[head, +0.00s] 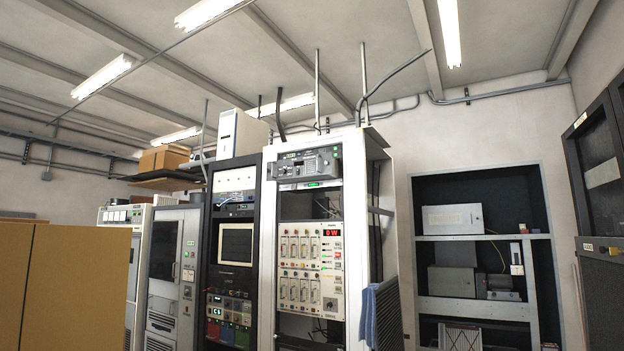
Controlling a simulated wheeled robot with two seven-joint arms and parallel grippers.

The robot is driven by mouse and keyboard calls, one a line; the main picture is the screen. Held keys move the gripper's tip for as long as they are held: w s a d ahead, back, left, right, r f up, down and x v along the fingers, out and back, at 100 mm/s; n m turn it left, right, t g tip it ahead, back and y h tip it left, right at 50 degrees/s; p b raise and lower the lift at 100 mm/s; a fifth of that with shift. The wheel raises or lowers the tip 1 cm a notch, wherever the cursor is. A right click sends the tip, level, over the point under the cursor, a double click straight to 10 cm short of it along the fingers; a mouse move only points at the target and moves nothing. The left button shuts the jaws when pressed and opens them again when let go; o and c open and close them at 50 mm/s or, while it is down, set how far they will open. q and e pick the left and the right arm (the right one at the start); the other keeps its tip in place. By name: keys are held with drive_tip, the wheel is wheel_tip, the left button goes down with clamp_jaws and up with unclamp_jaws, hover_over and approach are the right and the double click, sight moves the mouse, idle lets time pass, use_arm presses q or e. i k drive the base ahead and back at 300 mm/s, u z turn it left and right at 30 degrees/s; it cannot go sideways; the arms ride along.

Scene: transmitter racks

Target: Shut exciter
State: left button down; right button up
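A white transmitter rack (352,200) stands near the middle of the head view. Near its top is a grey unit with a display, a round knob and handles, which looks like the exciter (308,164). Lower down is a panel (310,262) with rows of modules and a red "0 W" readout. Neither of my grippers is in view.
A black rack (233,250) with a screen adjoins on the left, with grey cabinets (172,260) beyond. Tan boxes (75,287) fill the left foreground. A blue cloth (380,315) hangs at the white rack's lower right. A shelf recess (477,226) and dark cabinets (601,180) stand right.

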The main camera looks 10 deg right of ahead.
sight(313, 168)
drive_tip(key=z, duration=0.8)
drive_tip(key=i, duration=2.75)
drive_tip(key=u, duration=1.5)
